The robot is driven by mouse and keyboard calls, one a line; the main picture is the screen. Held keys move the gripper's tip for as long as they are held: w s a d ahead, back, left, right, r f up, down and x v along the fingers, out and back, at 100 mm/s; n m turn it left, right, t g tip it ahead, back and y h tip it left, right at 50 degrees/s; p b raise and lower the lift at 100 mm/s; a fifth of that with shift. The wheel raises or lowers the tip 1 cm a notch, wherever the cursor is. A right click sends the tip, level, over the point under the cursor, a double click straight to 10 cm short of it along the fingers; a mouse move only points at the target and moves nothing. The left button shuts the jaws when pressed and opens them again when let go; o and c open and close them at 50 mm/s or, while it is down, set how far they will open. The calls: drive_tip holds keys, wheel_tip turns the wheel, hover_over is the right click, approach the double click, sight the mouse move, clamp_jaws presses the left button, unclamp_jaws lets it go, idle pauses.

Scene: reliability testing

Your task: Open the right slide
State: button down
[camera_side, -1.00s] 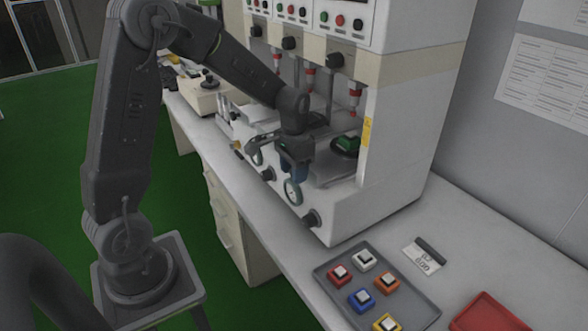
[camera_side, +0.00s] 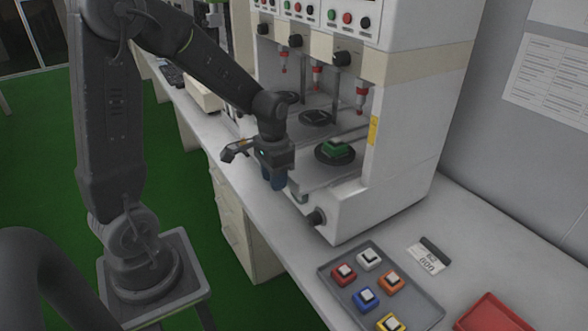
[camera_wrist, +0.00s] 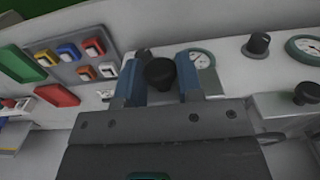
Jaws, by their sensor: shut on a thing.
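The right slide (camera_side: 315,174) is a grey plate on the white test machine, carrying a black round holder with a green switch (camera_side: 336,149). It sticks out from the machine's front toward my arm. My gripper (camera_side: 273,182) is at the slide's front end, with its blue fingers pointing down. In the wrist view the two blue fingers stand on either side of a black knob (camera_wrist: 159,73), and my gripper (camera_wrist: 159,82) is shut on it. In the side view the gripper hides this knob.
A grey tray (camera_side: 428,309) of coloured switches lies right of the machine, near a label card (camera_side: 426,257) and a red bin (camera_side: 492,314). Another slide's knob (camera_wrist: 306,93) is at right in the wrist view.

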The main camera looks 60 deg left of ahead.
drive_tip(key=s, duration=0.6)
drive_tip(key=shift+s, duration=0.4)
drive_tip(key=c, duration=0.8)
unclamp_jaws()
wheel_tip(320, 180, up, 14)
drive_tip(key=shift+f, duration=0.1)
drive_tip(key=s+d+t, duration=0.1)
drive_tip(key=d+t, duration=0.1)
drive_tip(key=d, duration=0.1)
drive_tip(key=s+d+t, duration=0.1)
drive_tip(key=s+d, duration=0.1)
drive_tip(key=d, duration=0.2)
drive_tip(key=s+d+t, duration=0.1)
drive_tip(key=d+t, duration=0.1)
drive_tip(key=d, duration=0.2)
drive_tip(key=shift+s+d+r+t, duration=0.2)
drive_tip(key=shift+s+r+t, duration=0.1)
drive_tip(key=shift+r, duration=0.1)
